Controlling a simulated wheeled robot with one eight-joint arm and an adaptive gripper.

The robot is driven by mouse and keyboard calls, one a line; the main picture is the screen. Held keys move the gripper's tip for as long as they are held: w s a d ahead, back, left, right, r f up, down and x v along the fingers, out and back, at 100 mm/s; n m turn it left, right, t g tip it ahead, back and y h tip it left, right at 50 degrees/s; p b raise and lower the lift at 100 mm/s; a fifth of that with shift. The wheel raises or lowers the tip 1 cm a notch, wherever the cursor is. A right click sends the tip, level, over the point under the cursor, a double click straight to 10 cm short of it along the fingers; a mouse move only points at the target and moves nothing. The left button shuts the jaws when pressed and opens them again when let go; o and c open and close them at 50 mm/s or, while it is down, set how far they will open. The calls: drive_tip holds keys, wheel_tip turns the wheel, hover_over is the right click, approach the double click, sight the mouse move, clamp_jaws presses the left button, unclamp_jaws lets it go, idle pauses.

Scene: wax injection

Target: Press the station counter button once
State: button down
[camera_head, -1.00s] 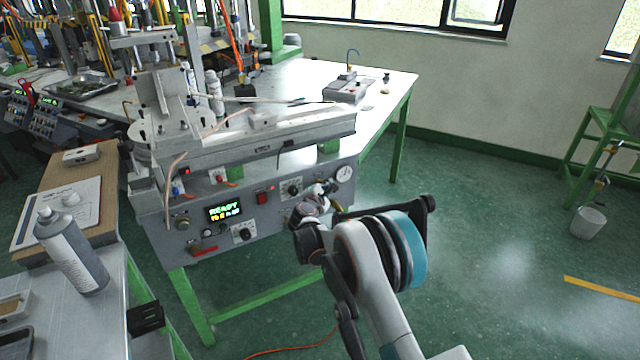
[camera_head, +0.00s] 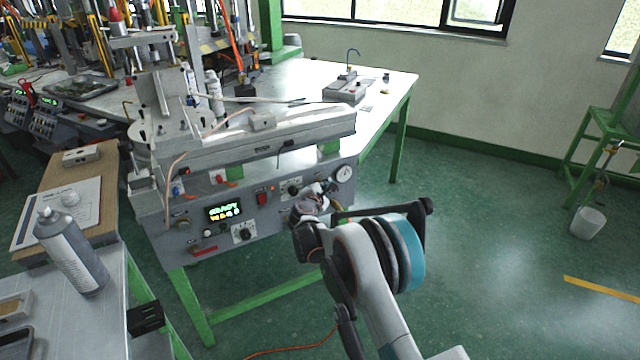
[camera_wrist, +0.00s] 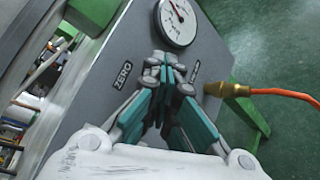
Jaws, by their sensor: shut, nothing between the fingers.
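The station's grey control panel (camera_head: 270,225) carries a lit display (camera_head: 224,212), knobs and a red switch (camera_head: 262,197). In the wrist view the panel (camera_wrist: 90,110) fills the middle, with a ZERO label (camera_wrist: 122,75) left of my fingertips. My gripper (camera_wrist: 168,62) is shut and empty, its fingertips together at or very close to the panel face, below the gauge. It also shows in the head view (camera_head: 326,188) at the panel's right part. No counter button can be made out; my fingers cover the panel between the labels. Contact cannot be told.
A round gauge (camera_wrist: 178,22) sits just beyond the fingertips. A brass fitting (camera_wrist: 228,90) with an orange hose sticks out to their right. A spray can (camera_head: 72,250) stands on the left bench.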

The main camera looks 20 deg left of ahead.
drive_tip(key=shift+s+d, duration=0.5)
drive_tip(key=shift+d, duration=0.1)
drive_tip(key=s+d, duration=0.1)
drive_tip(key=d, duration=0.1)
drive_tip(key=s+d, duration=0.2)
drive_tip(key=shift+s, duration=0.1)
idle(0.4)
idle(0.7)
